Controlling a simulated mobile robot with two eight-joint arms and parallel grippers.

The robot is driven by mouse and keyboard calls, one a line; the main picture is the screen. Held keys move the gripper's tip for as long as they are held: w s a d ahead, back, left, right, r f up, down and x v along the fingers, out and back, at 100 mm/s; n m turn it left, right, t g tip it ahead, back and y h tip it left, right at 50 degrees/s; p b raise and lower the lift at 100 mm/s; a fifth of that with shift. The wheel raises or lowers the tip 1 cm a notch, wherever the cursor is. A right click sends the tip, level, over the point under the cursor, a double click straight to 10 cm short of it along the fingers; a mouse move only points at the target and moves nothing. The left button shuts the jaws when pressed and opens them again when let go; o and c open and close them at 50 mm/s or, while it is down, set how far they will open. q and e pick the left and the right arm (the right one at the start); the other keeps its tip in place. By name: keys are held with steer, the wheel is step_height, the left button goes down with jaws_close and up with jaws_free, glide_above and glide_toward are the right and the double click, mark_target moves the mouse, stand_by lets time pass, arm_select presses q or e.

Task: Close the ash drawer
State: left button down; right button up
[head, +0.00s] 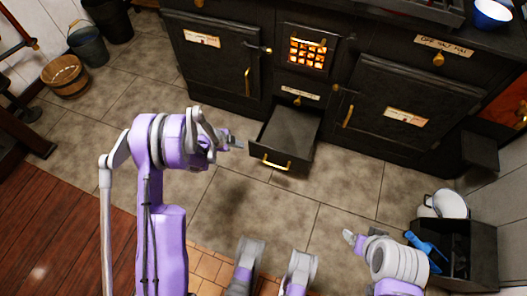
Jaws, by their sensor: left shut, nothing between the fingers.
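The ash drawer (296,157) is pulled out from the bottom middle of the black stove (215,62). Its dark inside shows from above, and a brass handle (277,164) is on its front. My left gripper (238,144) is shut and empty, just left of the drawer's front left corner in the picture. I cannot tell whether it touches the drawer. My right gripper (352,239) is low on the right, apart from the drawer; I cannot tell whether its fingers are open or shut.
A black bin (483,259) holding a blue-handled tool (425,246) and a white pot (444,204) are at the lower right. A wooden tub (65,76) and buckets (89,46) stand at the upper left. The tiled floor before the drawer is clear.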

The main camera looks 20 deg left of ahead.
arm_select(q)
step_height(320, 180, down, 7)
steer(key=m+b, duration=0.1)
steer(key=m, duration=0.1)
steer(key=b, duration=0.3)
glide_toward(262, 149)
step_height(262, 149, down, 4)
steer(key=s+d, duration=0.1)
steer(key=s, duration=0.1)
steer(key=w, duration=0.2)
steer(key=w+b, duration=0.1)
steer(key=w, duration=0.1)
steer(key=shift+d+h, duration=0.2)
steer(key=shift+h, duration=0.1)
arm_select(e)
steer(key=f, duration=0.5)
steer(key=shift+w+d+f, duration=0.15)
steer(key=shift+d+f, duration=0.05)
steer(key=shift+d, duration=0.1)
arm_select(q)
steer(key=shift+r, duration=0.1)
